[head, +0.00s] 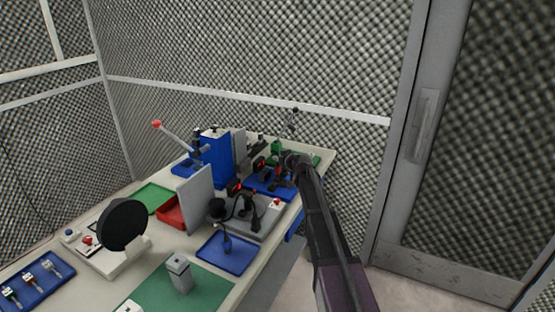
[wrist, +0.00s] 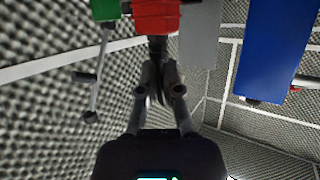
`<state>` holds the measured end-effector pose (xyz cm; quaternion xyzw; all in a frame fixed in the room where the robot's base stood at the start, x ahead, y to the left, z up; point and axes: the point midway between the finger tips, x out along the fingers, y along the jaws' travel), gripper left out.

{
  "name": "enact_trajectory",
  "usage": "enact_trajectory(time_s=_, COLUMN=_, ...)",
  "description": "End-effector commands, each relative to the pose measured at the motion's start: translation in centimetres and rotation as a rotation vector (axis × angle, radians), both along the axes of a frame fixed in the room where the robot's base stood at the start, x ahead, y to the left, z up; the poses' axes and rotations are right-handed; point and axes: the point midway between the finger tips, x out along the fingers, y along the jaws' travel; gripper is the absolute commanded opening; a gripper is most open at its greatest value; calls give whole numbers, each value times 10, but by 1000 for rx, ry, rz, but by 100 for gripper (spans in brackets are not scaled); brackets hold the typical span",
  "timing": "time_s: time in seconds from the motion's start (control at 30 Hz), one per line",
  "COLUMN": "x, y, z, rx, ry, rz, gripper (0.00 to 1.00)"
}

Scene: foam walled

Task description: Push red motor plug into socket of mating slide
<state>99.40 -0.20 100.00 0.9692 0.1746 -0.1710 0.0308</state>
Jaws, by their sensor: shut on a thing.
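In the wrist view my gripper (wrist: 160,82) is shut on a dark narrow piece, which runs up to a red block (wrist: 157,14); I take these to be the red motor plug. The block's far end is cut off by the top edge. Whether it touches a socket cannot be told. In the head view my gripper (head: 291,166) is at the far right of the bench, by a blue base (head: 266,188) with red and black parts. My own arm partly covers that spot. The mating slide and its socket cannot be made out clearly.
A blue press (head: 213,160) with a red-knobbed lever stands left of my gripper, beside an upright grey panel (head: 195,196). A green part (wrist: 105,9) is left of the red block. A black disc (head: 125,225) and blue trays stand nearer. Foam walls enclose the bench.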

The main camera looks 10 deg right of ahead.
Motion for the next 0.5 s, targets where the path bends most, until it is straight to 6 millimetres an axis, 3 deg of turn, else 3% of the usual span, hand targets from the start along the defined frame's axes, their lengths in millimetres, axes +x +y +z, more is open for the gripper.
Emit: enact_trajectory(time_s=0.5, x=0, y=1, z=-10, rx=0, ry=0, rz=1, gripper=0)
